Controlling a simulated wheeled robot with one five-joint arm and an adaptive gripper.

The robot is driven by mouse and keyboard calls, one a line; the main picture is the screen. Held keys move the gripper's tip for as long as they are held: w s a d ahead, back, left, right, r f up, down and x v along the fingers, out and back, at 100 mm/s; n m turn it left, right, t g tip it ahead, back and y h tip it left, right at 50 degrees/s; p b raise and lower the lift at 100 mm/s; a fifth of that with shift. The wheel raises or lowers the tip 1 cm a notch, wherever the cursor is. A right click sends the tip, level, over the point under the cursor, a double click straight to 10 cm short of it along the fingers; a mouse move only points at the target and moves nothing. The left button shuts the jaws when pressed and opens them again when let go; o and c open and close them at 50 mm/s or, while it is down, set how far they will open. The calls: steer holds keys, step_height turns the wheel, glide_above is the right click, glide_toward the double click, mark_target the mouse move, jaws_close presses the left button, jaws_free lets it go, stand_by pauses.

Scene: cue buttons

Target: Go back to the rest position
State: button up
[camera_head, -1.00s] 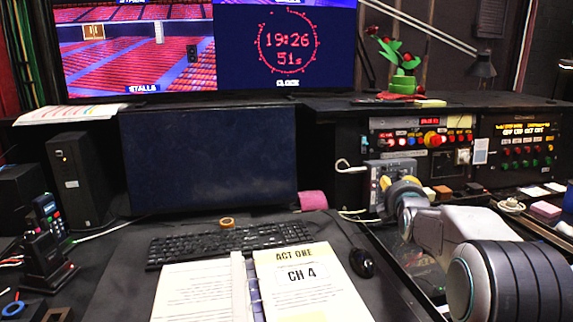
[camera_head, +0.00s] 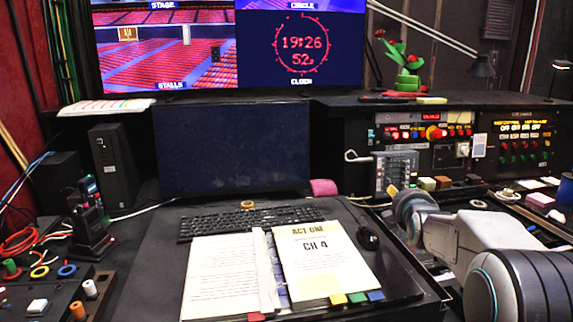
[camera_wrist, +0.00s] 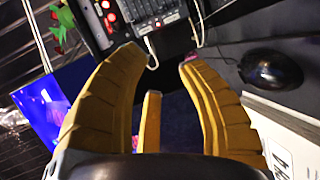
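My gripper (camera_wrist: 162,60) has ribbed yellow fingers. In the wrist view they stand apart with nothing between them, so it is open. In the head view only a bit of yellow (camera_head: 393,191) shows past my grey arm, in front of the small mixer box (camera_head: 396,168); the rest of the gripper is hidden. The wrist view shows the mixer box (camera_wrist: 152,12) beyond the fingertips and the black mouse (camera_wrist: 271,69) to their right. The gripper looks apart from both. The button panel (camera_head: 422,135) with red and yellow buttons stands behind the mixer box.
An open script binder (camera_head: 330,262) lies on the desk before a keyboard (camera_head: 250,222) and a dark monitor (camera_head: 232,150). A second panel (camera_head: 516,140) with green and red buttons is at right. Small blocks (camera_head: 427,183) line the ledge near my arm. Pegs and cables crowd the left.

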steer(key=s+a+f+m+g, duration=0.2)
steer(key=s, duration=0.3)
steer(key=s+a+f+m+g+y, duration=0.1)
steer(key=s+a+f+m, duration=0.1)
steer(key=s, duration=0.4)
steer(key=s+a+f+m+g, duration=0.2)
steer(key=s+f+m, duration=0.1)
steer(key=s, duration=0.3)
steer(key=shift+s+a+f+g+y, duration=0.1)
steer(key=shift+s+a+g+y, duration=0.05)
steer(key=shift+a+g+y, duration=0.2)
steer(key=s+a+f+m+g, duration=0.25)
steer(key=s+f+m, duration=0.2)
steer(key=s, duration=0.85)
steer(key=s+a+f+m+g, duration=0.2)
steer(key=s+f+m+g, duration=0.25)
steer(key=s, duration=0.85)
step_height(320, 180, up, 13)
steer(key=t+p, duration=0.1)
steer(key=p, duration=1.1)
steer(key=shift+w+d+r+n+y, duration=0.2)
steer(key=shift+w+n+y, duration=0.1)
steer(key=shift+n+y, duration=0.15)
